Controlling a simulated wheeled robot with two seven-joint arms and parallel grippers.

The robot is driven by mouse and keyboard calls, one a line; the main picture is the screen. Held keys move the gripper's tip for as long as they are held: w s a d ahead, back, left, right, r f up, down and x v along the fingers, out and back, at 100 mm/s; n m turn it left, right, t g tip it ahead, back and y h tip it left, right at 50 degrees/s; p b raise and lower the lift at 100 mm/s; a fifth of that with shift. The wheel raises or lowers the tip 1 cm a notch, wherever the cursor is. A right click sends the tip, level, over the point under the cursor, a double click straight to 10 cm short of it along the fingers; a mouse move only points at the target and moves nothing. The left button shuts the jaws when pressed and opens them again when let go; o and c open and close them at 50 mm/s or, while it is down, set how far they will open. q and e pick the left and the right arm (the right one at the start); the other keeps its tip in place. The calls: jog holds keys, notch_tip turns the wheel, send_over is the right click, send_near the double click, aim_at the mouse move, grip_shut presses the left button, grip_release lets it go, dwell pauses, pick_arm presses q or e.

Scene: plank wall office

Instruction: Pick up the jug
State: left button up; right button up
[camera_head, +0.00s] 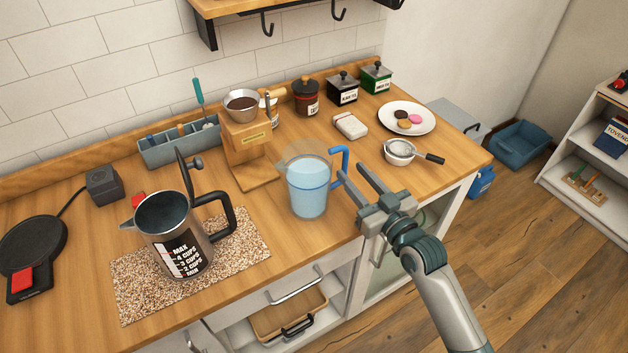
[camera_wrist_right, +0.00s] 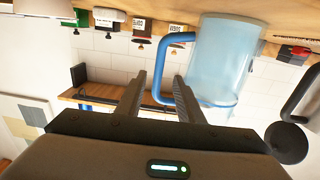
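The jug is a clear, blue-tinted pitcher (camera_head: 308,190) with a blue handle on its right side, standing upright near the counter's front edge. My right gripper (camera_head: 353,173) is open beside the handle, its fingers pointing at it. In the right wrist view the jug (camera_wrist_right: 220,60) appears upside down. There the handle lines up with the gap between the open fingertips (camera_wrist_right: 160,78). I cannot tell whether the fingers touch it. My left gripper is not in view.
A dark metal kettle (camera_head: 178,245) stands on a speckled mat (camera_head: 130,293) to the left. A wooden coffee stand (camera_head: 246,150) is behind the jug. A small strainer bowl (camera_head: 398,153) and a plate of cookies (camera_head: 425,122) are to the right.

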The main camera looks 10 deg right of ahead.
aim_at(347, 165)
jog(key=shift+w+a+r+p, duration=0.1)
jog(key=shift+w+p, duration=0.25)
jog(key=shift+w, duration=0.15)
jog(key=p+x, duration=0.1)
jog(key=x, duration=0.2)
jog(key=shift+w+a+p, duration=0.1)
jog(key=shift+w+p, duration=0.25)
jog(key=shift+w, duration=0.25)
jog(key=shift+c, duration=0.3)
grip_shut()
dwell(0.6)
